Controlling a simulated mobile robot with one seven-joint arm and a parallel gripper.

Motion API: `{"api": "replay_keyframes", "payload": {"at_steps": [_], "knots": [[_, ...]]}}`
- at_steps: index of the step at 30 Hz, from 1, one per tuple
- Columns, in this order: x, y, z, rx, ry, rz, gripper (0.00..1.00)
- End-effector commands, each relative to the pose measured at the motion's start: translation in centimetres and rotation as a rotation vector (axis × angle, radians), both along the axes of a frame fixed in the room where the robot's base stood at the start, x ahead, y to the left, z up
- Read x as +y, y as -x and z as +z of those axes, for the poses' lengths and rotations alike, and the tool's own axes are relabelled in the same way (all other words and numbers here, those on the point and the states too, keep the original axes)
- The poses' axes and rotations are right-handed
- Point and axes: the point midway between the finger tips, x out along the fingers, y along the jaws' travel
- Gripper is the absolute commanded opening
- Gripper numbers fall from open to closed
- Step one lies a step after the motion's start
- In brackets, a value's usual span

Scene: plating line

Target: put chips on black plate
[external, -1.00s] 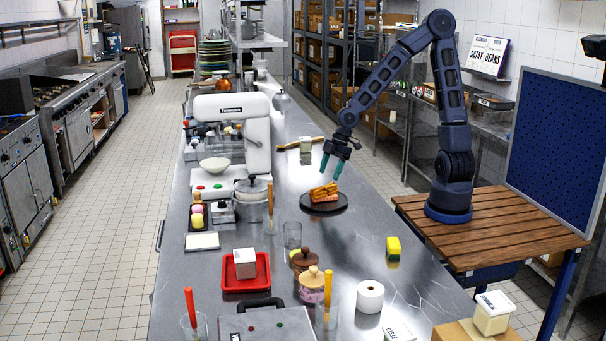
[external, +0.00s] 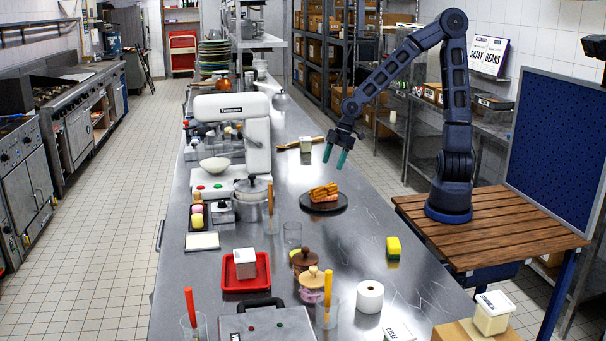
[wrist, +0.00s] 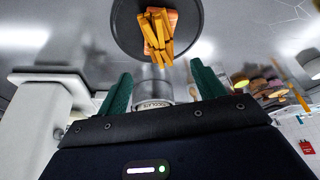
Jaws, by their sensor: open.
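The chips (external: 323,192) are a small stack of orange-yellow sticks. They rest on the round black plate (external: 339,207) on the steel counter. The chips (wrist: 156,38) and the black plate (wrist: 126,30) also show at the top of the wrist view. My gripper (external: 334,158) is open and empty, with teal fingers apart, and hangs above and behind the plate without touching it. In the wrist view the open fingers (wrist: 159,92) frame a jar-like container with a partly readable label, lying beyond them.
A white mixer (external: 232,110) stands left of the plate. The counter right around the plate is clear.

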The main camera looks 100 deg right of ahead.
Motion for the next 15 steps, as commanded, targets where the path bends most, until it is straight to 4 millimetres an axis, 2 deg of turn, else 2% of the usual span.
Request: {"api": "replay_keyframes", "payload": {"at_steps": [15], "knots": [[-0.3, 0.6, 1.5, -0.001, 0.001, -0.002, 0.68]]}}
